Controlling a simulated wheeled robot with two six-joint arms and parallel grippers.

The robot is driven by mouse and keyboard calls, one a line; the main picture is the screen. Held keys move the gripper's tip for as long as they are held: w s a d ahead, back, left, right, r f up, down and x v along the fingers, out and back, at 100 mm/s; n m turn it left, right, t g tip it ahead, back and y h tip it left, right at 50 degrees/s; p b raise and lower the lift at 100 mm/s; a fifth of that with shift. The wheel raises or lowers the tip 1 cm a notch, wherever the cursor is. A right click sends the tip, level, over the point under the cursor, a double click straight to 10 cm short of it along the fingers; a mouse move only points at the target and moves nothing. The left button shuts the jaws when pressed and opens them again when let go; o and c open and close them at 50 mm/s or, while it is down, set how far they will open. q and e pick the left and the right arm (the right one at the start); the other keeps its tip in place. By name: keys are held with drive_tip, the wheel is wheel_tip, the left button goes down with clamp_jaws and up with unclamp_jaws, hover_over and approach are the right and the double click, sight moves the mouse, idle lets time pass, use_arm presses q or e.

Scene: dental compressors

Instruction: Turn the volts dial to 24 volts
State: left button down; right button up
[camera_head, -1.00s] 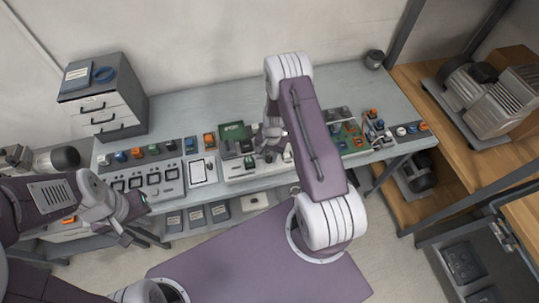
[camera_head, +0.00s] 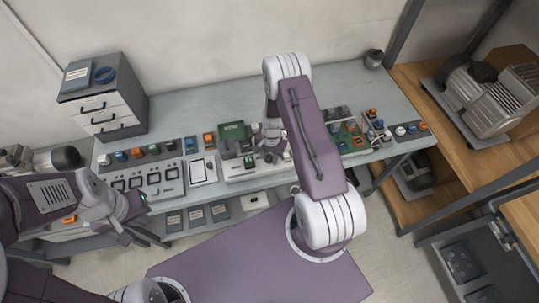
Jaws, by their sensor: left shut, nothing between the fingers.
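A grey panel (camera_head: 168,188) with several dark square meters stands at the left front of the bench. A pale unit with a green board (camera_head: 234,131) stands to its right, with a small green part (camera_head: 249,161) on its front. I cannot make out which control is the volts dial or its setting. My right gripper (camera_head: 267,154) is over the pale unit, close to its controls; its fingers are too small and dark to read. My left gripper (camera_head: 150,236) is shut and empty, low in front of the bench, apart from the grey panel.
The bench (camera_head: 190,105) is clear at the back. A drawer cabinet (camera_head: 105,98) stands at the back left. Small coloured parts line the bench, with circuit boards (camera_head: 352,134) at right. A wooden bench (camera_head: 420,115) with a motor-like compressor (camera_head: 480,95) stands far right.

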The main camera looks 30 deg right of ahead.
sight(270, 158)
drive_tip(key=shift+w+r, duration=0.1)
drive_tip(key=shift+w, duration=0.05)
drive_tip(key=shift+r, duration=0.1)
drive_tip(key=shift+r, duration=0.3)
wheel_tip(270, 158, up, 8)
drive_tip(key=b, duration=0.1)
drive_tip(key=shift+s+r, duration=0.15)
drive_tip(key=shift+s, duration=0.05)
drive_tip(key=shift+d, duration=0.1)
